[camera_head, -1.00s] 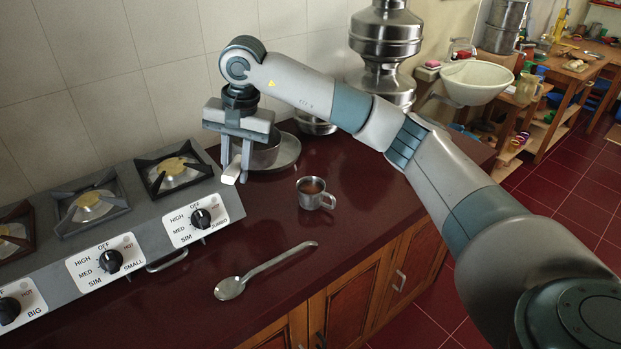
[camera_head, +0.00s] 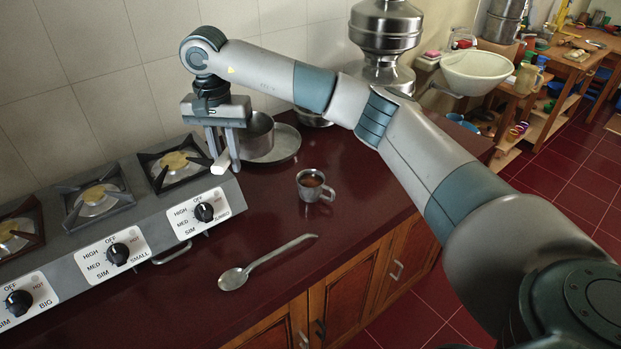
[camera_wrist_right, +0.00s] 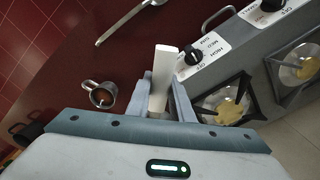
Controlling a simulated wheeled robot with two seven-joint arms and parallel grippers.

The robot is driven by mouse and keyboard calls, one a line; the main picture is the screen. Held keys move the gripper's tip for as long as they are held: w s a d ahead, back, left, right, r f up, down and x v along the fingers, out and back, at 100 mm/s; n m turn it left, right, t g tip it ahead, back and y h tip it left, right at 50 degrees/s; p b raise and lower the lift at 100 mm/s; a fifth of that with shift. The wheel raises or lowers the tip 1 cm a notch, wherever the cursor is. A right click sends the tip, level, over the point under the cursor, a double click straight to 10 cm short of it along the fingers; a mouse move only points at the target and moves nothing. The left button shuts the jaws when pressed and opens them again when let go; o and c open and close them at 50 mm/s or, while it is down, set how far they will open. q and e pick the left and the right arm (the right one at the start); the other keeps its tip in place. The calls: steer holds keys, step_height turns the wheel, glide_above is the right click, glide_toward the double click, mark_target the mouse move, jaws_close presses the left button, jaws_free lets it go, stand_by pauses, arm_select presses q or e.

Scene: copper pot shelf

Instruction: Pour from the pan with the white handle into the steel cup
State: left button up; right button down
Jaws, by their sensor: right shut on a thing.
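The pan (camera_head: 257,136) is a small steel pot with a white handle (camera_head: 219,163). My right gripper (camera_head: 222,150) is shut on that handle, which also shows between the fingers in the wrist view (camera_wrist_right: 160,78). The pan appears raised a little over the left part of a round steel plate (camera_head: 284,147); the exact gap is unclear, and its contents are hidden. The steel cup (camera_head: 311,185) stands upright on the dark red counter, right of and nearer than the pan, with brownish content; it also shows in the wrist view (camera_wrist_right: 101,95). My left gripper is not in view.
A gas stove (camera_head: 130,225) with knobs fills the left, close to my gripper. A steel spoon (camera_head: 266,262) lies on the counter in front of the cup. A large steel vessel (camera_head: 386,40) stands behind my arm. The counter around the cup is clear.

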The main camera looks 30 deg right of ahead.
steer(key=shift+r+p, duration=0.3)
steer(key=shift+r, duration=1.2)
